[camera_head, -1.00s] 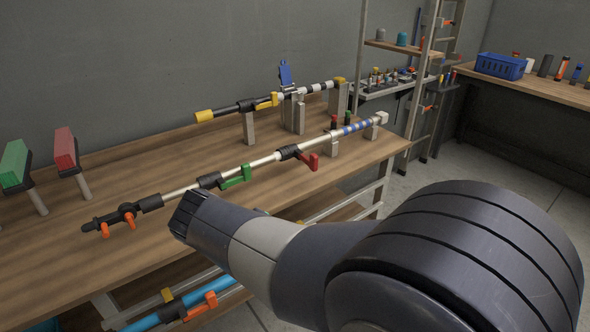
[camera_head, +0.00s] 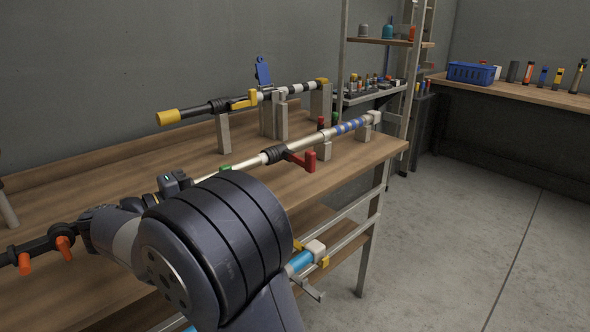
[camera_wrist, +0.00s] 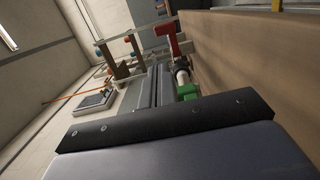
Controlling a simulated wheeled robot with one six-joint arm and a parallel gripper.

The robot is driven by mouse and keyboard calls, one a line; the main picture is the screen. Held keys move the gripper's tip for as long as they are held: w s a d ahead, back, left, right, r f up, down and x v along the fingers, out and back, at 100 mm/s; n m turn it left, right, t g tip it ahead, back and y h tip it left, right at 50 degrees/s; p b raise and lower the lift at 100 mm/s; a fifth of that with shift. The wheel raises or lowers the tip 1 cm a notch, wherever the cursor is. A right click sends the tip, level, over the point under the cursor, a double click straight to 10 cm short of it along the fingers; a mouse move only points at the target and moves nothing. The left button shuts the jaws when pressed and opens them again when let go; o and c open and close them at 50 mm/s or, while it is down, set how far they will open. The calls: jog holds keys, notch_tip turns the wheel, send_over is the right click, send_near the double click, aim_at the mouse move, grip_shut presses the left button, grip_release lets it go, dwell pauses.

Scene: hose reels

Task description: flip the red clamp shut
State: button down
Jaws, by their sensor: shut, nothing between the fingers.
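The red clamp (camera_head: 300,160) is on the white pole (camera_head: 235,168) over the workbench. Its black collar is around the pole and its red lever sticks out sideways toward the front edge, so it looks open. In the wrist view the red clamp (camera_wrist: 178,45) is at top centre, beyond a green clamp (camera_wrist: 187,91). My gripper (camera_wrist: 165,120) fills the bottom of the wrist view as a dark bolted end. It is shut and empty, apart from the red clamp. In the head view my arm hides part of the pole and most of the green clamp.
A second pole with a yellow clamp (camera_head: 243,101) and a raised blue lever (camera_head: 263,71) lies behind on grey posts. Orange levers (camera_head: 63,247) are at the left. A shelf rack (camera_head: 375,95) stands past the bench's right end. Floor at the right is clear.

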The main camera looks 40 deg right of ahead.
aim_at(307, 157)
jog(key=shift+w+r, duration=0.1)
jog(key=shift+w, duration=0.05)
jog(key=d+b, duration=0.2)
jog(key=d, duration=1.8)
jog(key=shift+b, duration=0.3)
